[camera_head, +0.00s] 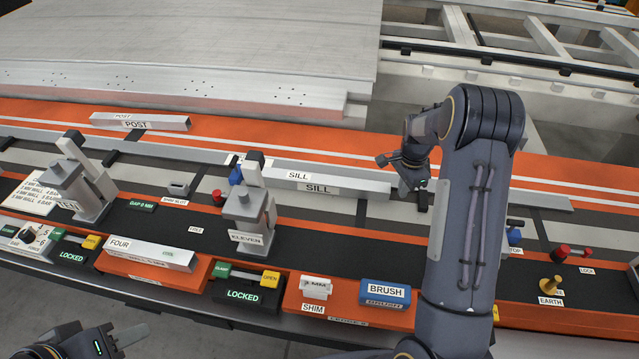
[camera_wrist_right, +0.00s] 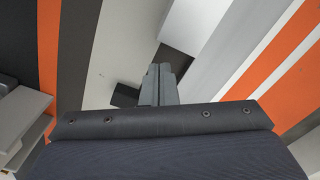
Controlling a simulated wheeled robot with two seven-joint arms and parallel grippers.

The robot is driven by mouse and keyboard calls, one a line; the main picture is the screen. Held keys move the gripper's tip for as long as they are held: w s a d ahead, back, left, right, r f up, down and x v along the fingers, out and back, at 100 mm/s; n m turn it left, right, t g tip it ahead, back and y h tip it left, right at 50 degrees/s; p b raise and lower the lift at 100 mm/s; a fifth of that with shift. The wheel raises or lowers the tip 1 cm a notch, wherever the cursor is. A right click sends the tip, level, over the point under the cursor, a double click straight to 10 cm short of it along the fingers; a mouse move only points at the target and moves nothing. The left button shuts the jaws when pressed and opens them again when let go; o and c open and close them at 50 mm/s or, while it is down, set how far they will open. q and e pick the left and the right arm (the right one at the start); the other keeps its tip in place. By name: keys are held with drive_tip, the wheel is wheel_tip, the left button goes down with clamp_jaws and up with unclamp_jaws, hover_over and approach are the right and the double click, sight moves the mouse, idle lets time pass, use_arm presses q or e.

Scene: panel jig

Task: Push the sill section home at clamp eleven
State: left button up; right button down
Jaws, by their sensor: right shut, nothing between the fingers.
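The sill section (camera_head: 335,187) is a long pale bar labelled SILL, lying along the far side of the black strip. Its left end is beside clamp eleven (camera_head: 246,212), a grey upright clamp with a dark-tipped lever; I cannot tell how closely they meet. My right gripper (camera_head: 393,163) is shut and empty by the sill's right end; contact cannot be told. In the right wrist view its closed fingers (camera_wrist_right: 158,84) point toward a pale bar end (camera_wrist_right: 192,28), apparently the sill. My left gripper (camera_head: 128,337) is low at the left, partly cut off, away from the sill.
Clamp ten (camera_head: 80,190) stands left, and a post bar (camera_head: 140,123) lies behind it. A LOCKED panel (camera_head: 243,296), shim (camera_head: 316,288) and brush block (camera_head: 385,293) line the front edge. My right arm hides part of the bench.

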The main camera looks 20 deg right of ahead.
sight(384, 188)
drive_tip(key=shift+w+a, duration=0.45)
drive_tip(key=shift+a, duration=0.35)
drive_tip(key=shift+w+a, duration=0.4)
drive_tip(key=shift+a, duration=0.4)
drive_tip(key=shift+w+a, duration=0.45)
drive_tip(key=shift+a, duration=0.35)
idle(0.8)
drive_tip(key=shift+d, duration=0.1)
drive_tip(key=shift+s+d, duration=0.45)
drive_tip(key=shift+d, duration=0.35)
wheel_tip(384, 188, up, 8)
drive_tip(key=p, duration=0.5)
idle(0.4)
idle(0.4)
